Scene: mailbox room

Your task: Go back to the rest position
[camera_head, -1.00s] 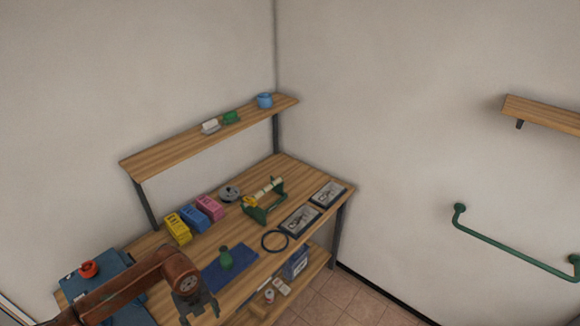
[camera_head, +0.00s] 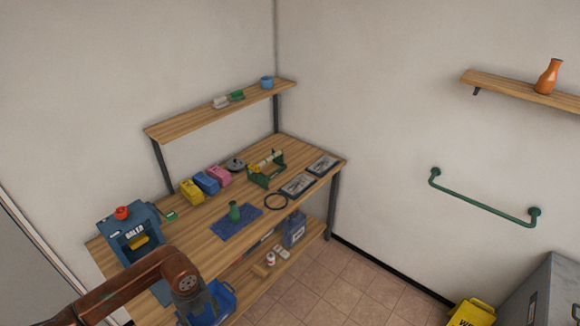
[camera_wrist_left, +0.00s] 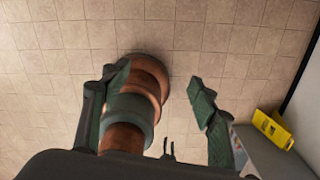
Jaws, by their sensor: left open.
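My left gripper (camera_head: 202,304) hangs low at the front left of the head view, in front of the workbench (camera_head: 197,232). In the left wrist view my left gripper (camera_wrist_left: 160,95) has its two fingers spread wide, with no object held between them. Parts of my own body show behind and between the fingers there. The tiled floor (camera_wrist_left: 215,40) fills the background. My right gripper cannot be made out in the head view.
A yellow sign (camera_head: 472,312) and a grey cabinet (camera_head: 540,295) stand at the lower right. The floor between is free.

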